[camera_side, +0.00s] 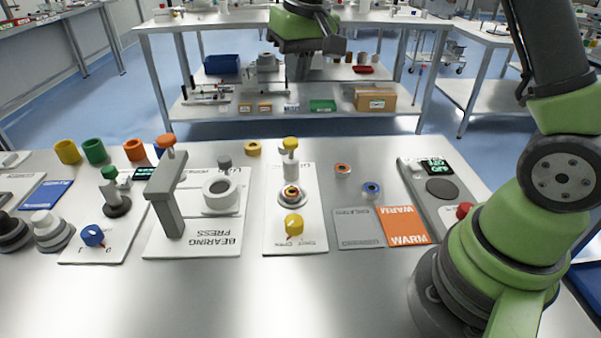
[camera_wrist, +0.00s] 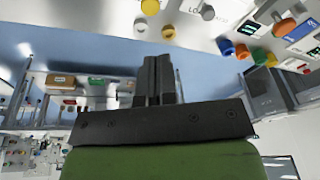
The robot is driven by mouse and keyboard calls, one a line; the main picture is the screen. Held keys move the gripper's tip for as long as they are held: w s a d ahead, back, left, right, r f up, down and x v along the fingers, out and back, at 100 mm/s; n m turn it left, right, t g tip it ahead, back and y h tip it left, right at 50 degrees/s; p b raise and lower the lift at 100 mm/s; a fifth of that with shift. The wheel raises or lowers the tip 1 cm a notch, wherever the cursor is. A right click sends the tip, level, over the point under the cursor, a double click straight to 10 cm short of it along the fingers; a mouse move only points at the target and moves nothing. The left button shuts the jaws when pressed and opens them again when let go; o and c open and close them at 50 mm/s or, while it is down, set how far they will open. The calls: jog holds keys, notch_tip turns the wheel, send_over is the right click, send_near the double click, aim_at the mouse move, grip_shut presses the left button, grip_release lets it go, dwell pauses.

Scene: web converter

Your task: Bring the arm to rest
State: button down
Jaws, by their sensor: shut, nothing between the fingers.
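My gripper (camera_wrist: 157,80) shows in the wrist view with its two dark fingers together and nothing between them. The fingertips are not clear there. My gripper touches nothing on the table.
On the worktable stand a bearing press (camera_side: 168,190), a white plate with a yellow knob (camera_side: 294,225), an orange WARM pad (camera_side: 404,226), a grey pad (camera_side: 358,230) and a device with a green display (camera_side: 437,167). The table's front middle is clear. A shelved bench (camera_side: 300,122) stands behind.

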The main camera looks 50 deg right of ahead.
jog(key=s+a+r+t+y, duration=0.1)
jog(key=s+a+r+t, duration=0.25)
jog(key=s+r, duration=0.65)
jog(key=s+a+f+t+y, duration=0.1)
jog(key=s+a+f, duration=0.1)
jog(key=s, duration=1.1)
jog(key=shift+f+m, duration=0.4)
jog(key=shift+f, duration=0.15)
jog(key=shift+a, duration=0.1)
